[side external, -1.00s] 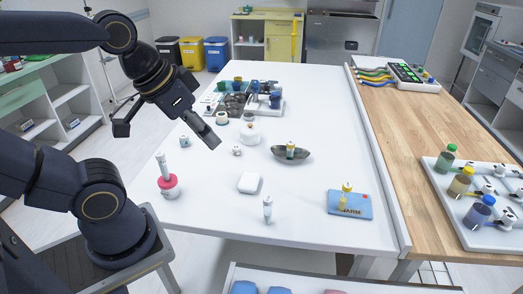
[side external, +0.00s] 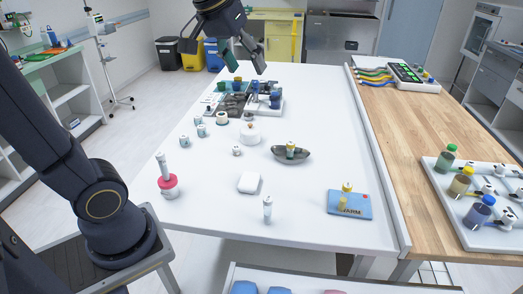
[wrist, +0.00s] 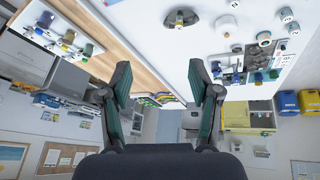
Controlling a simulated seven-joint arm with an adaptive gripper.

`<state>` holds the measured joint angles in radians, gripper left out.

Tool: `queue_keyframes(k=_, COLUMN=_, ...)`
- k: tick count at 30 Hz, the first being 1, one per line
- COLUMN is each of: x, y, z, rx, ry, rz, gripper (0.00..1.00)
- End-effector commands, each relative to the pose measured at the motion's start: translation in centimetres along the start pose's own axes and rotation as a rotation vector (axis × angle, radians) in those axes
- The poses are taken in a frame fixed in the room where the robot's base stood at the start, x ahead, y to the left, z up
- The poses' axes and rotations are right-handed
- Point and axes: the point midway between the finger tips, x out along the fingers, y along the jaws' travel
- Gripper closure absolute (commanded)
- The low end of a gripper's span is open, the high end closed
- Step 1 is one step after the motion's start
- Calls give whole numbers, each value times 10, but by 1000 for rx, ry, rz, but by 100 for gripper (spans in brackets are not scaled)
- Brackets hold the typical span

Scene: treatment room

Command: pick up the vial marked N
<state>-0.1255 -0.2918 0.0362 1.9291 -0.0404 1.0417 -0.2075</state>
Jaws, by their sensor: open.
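My gripper (side external: 247,58) is raised high above the far end of the white table, open and empty. In the wrist view my gripper (wrist: 159,80) shows its two dark green fingers spread wide, nothing between them. Several vials stand about the table: a clear one near the front edge (side external: 268,208), one in a dark dish (side external: 290,149), and a yellow-capped one on the blue WARM pad (side external: 346,192). Small white marked jars (side external: 201,130) stand at the left; some show in the wrist view (wrist: 264,38). I cannot read which thing is marked N.
A crowded rack area (side external: 252,97) lies at the table's far left part. A red-based holder (side external: 167,186), a white block (side external: 249,183) and a round white pot (side external: 250,134) stand nearer. A tray of bottles (side external: 490,245) is on the wooden bench.

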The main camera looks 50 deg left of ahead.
Motion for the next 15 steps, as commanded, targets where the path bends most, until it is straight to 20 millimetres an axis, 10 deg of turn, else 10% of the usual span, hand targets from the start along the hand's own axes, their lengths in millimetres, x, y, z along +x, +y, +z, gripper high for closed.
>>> queue_keyframes(k=7, x=92, y=-68, z=-104, rx=-274, ry=-126, rz=-115, gripper=38)
queue_keyframes(k=15, x=223, y=-182, z=-120, rx=-485, ry=-283, rz=-229, gripper=38)
